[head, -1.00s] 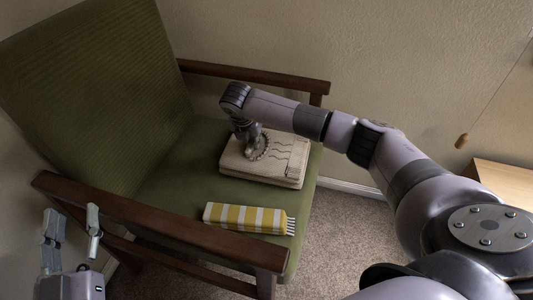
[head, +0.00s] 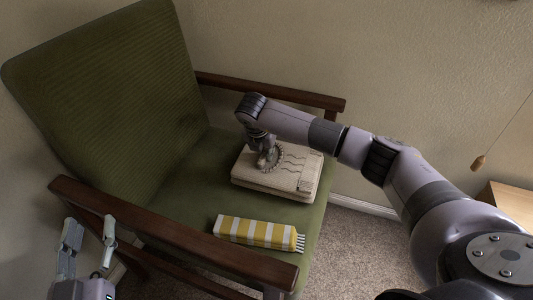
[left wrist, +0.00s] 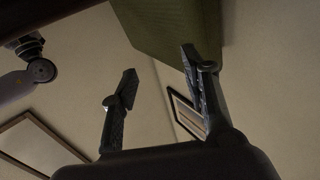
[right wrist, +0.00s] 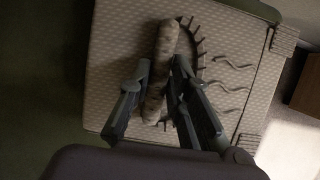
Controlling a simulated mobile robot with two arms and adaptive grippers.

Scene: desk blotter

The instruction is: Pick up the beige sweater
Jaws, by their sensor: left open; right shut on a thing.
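The beige sweater (head: 300,181) lies folded in a flat block on the green chair seat, with dark wavy lines and a toothed dark arc on top. My right gripper (head: 266,158) reaches down onto its top from above. In the right wrist view, my right gripper (right wrist: 157,88) is shut on a raised ridge of the sweater (right wrist: 115,55); the rest of it lies flat around the fingers.
A folded yellow-and-white striped scarf (head: 257,233) with fringe lies on the seat in front of the sweater. The green chair (head: 110,95) has wooden armrests, near (head: 165,230) and far (head: 270,90). A wooden surface (head: 510,204) stands at the right. Carpet shows between.

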